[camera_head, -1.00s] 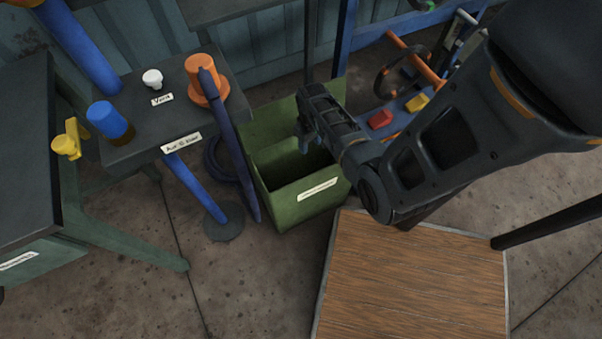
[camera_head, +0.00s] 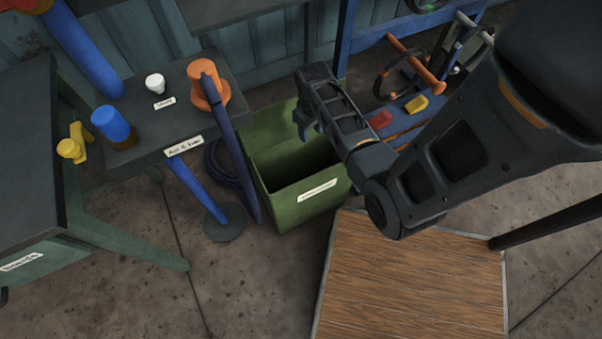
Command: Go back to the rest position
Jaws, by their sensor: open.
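My arm reaches in from the upper right of the head view. My gripper (camera_head: 305,125) is at its far end, above the back part of a green bin (camera_head: 312,205). The gripper is open and nothing shows in it. An orange capstan drum (camera_head: 208,85) stands on a small dark table (camera_head: 172,116) to the left, with a dark blue strap or rope (camera_head: 236,160) hanging from it to the floor. The gripper is apart from the drum and strap.
A blue cylinder (camera_head: 110,122), a white knob (camera_head: 155,83) and a yellow fitting (camera_head: 72,146) are at the left. A wooden-topped table (camera_head: 415,285) stands front right. A panel with a dark handwheel (camera_head: 398,76) and red and yellow blocks is behind my arm.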

